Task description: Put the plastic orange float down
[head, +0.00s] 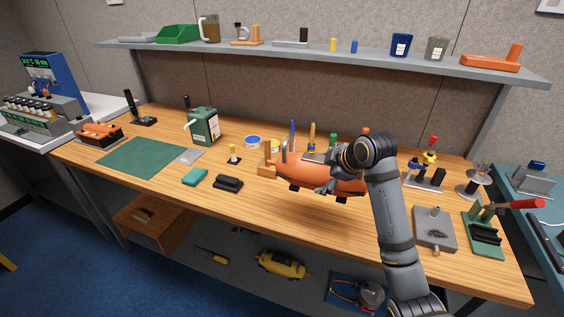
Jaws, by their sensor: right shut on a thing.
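The orange float (300,172) is a long rounded body with dark feet along its underside, at the middle right of the wooden bench (300,216). My right gripper (328,186) is shut on the float at its right half, and the wrist hides part of that end. The float lies roughly level, over the bench's front half. I cannot tell whether its feet touch the wood. My left gripper is not in view.
A grey plate fixture (433,229) stands to the right.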

